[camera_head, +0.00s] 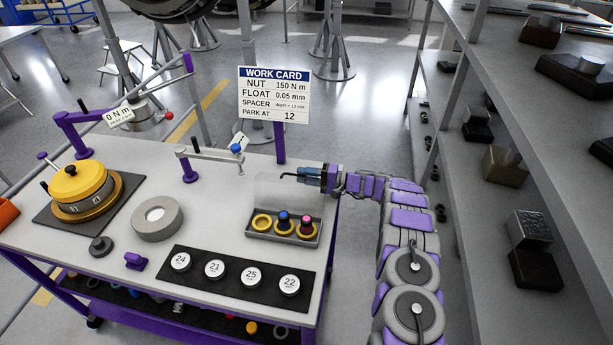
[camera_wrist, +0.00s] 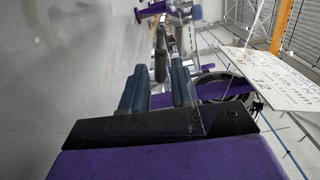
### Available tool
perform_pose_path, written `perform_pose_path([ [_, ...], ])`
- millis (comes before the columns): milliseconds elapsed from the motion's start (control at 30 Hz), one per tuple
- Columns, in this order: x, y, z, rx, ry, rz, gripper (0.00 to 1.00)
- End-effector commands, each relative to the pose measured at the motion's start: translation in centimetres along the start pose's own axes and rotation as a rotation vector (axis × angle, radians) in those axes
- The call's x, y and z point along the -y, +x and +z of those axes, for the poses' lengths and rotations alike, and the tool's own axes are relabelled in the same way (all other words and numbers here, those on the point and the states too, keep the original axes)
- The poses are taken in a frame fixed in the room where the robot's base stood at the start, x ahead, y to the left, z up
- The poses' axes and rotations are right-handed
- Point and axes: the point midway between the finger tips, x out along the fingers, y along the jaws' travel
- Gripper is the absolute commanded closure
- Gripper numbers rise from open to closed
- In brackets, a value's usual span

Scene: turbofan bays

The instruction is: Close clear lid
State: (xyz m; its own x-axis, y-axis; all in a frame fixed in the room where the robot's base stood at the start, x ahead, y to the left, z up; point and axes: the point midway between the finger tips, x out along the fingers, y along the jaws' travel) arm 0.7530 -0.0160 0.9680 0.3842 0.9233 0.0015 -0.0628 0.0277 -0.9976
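The clear lid (camera_head: 275,192) stands raised, roughly upright, at the back of a small grey tray (camera_head: 262,236) on the bench. The tray holds yellow rings, two of them with a blue-topped and a pink-topped piece. My gripper (camera_head: 302,173) is near the lid's upper right edge; I cannot tell whether it touches the lid. In the wrist view, my gripper's two blue-grey fingers (camera_wrist: 158,85) stand apart with a gap between them. A faint see-through edge shows near the right finger, but I cannot make it out clearly.
A work card (camera_head: 274,94) on a purple post stands behind the lid. A small crank arm (camera_head: 222,155) is to its left. A dark mat (camera_head: 238,278) with numbered discs lies in front. A grey ring (camera_head: 157,217) and yellow housing (camera_head: 80,188) are farther left. Shelves stand right.

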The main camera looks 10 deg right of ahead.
Motion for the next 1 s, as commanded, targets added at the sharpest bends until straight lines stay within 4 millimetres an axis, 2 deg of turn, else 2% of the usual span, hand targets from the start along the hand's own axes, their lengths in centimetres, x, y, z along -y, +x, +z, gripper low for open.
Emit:
perform_pose_path([
  [33,0.02,0.21,0.10,0.002,0.000,0.001,0.77],
  [300,-0.11,-0.17,-0.03,0.005,0.002,-0.003,1.00],
  [1000,-0.33,-0.43,-0.18,-0.001,0.010,-0.001,1.00],
])
